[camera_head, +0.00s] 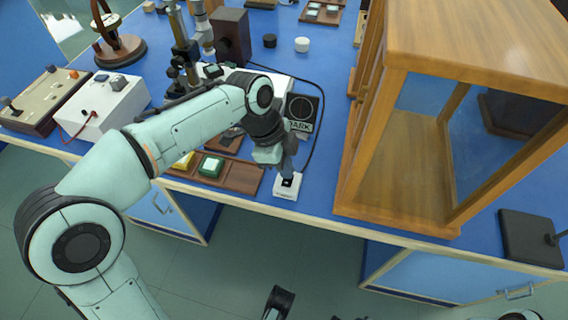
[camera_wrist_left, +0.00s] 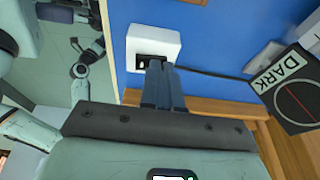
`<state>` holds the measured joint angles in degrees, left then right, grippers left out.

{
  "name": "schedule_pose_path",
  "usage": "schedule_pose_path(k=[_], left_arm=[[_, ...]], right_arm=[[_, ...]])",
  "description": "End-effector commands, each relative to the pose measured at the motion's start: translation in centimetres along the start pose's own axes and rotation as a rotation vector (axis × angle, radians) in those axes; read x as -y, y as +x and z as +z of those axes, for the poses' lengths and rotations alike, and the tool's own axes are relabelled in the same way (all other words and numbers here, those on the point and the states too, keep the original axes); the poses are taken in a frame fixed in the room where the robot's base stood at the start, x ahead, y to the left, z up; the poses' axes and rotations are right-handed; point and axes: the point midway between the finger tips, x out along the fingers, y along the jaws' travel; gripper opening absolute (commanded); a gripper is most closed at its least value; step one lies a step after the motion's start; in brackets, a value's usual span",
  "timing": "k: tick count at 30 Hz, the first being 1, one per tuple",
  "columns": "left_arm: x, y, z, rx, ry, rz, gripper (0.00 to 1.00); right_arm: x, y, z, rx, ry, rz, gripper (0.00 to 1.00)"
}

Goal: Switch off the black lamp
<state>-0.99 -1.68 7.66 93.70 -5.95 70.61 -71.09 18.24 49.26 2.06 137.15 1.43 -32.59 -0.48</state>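A small white switch box (camera_head: 287,187) lies at the bench's front edge; it also shows in the left wrist view (camera_wrist_left: 150,37), with a dark recess holding its switch. My left gripper (camera_head: 288,172) is over this box, its fingers close together with nothing visible between them. In the left wrist view the fingertips (camera_wrist_left: 156,64) are at the recess; whether they touch the switch I cannot tell. A dark lamp housing (camera_head: 231,36) stands at the back, and a black cable runs from near it to the box. My right arm shows only in small parts, its fingers unclear.
A wooden glass-sided case (camera_head: 400,215) stands just right of the switch box. A block labelled DARK (camera_head: 302,113) is behind the box, also in the wrist view (camera_wrist_left: 290,88). A wooden tray (camera_head: 243,178) with coloured squares lies to its left.

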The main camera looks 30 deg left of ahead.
Motion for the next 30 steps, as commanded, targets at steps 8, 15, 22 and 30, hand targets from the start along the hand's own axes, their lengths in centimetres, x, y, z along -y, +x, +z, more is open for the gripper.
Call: schedule_pose_path(k=[8, 15, 22, 30], left_arm=[[-0.8, 0.8, 0.3, 0.009, -0.002, 0.019, 0.0], [-1.9, 0.6, 0.2, 0.009, -0.003, 0.026, 0.0], [-1.9, 0.6, 0.2, 0.008, -0.002, 0.026, 0.0], [-2.0, -0.5, -0.6, 0.006, -0.001, 0.023, 0.0]], right_arm=[[-0.1, 0.2, 0.1, 0.002, 0.001, 0.001, 0.39], [-0.1, 0.2, 0.1, 0.002, 0.001, 0.001, 0.39], [-0.1, 0.2, 0.1, 0.002, 0.001, 0.001, 0.39], [0.3, -1.1, 1.4, 0.041, -0.003, -0.002, 0.39]])
